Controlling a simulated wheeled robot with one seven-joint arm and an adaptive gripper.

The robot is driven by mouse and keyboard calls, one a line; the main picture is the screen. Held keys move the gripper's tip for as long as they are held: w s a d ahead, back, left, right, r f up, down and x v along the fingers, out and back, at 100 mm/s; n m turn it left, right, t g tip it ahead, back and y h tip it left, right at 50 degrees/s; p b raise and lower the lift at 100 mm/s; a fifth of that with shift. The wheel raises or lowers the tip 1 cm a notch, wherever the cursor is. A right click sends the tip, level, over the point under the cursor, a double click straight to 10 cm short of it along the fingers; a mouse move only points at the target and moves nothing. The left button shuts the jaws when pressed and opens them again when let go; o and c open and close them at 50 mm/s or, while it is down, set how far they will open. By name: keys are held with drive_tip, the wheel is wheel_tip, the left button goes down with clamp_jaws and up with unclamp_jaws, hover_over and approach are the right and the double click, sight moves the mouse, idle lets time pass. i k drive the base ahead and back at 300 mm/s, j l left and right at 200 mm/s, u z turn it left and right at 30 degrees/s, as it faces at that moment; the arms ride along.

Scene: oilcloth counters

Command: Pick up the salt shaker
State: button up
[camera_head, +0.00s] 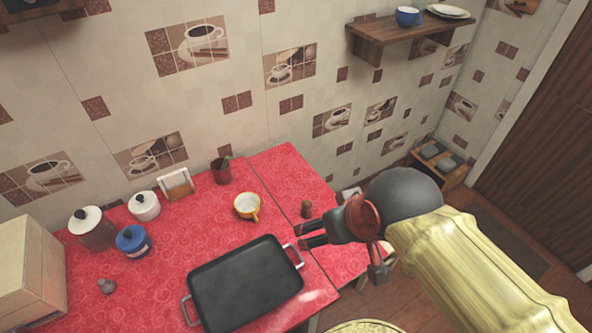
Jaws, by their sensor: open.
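A small brown shaker-like object (306,209) stands upright on the red counter near its right part, just beyond my gripper. A small grey rounded object (106,285) stands at the far left of the counter. I cannot tell for sure from the looks which of the two is the salt shaker. My gripper (299,236) reaches in from the right, its fingers pointing left. It is open and empty, close to the brown object in the picture but apart from it. Its height above the counter is hard to judge.
A black baking tray (245,284) with handles lies below my gripper, to the left. A yellow cup (247,206) stands left of the brown object. A wall shelf (385,37) hangs above.

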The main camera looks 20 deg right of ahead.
sight(306, 213)
drive_tip(key=k+j+z, duration=0.1)
drive_tip(key=j+z, duration=0.15)
drive_tip(key=j, duration=0.15)
drive_tip(key=k+j+z, duration=0.1)
drive_tip(key=j+z, duration=0.2)
drive_tip(key=k+j+z, duration=0.25)
drive_tip(key=i+j, duration=0.05)
drive_tip(key=j, duration=0.1)
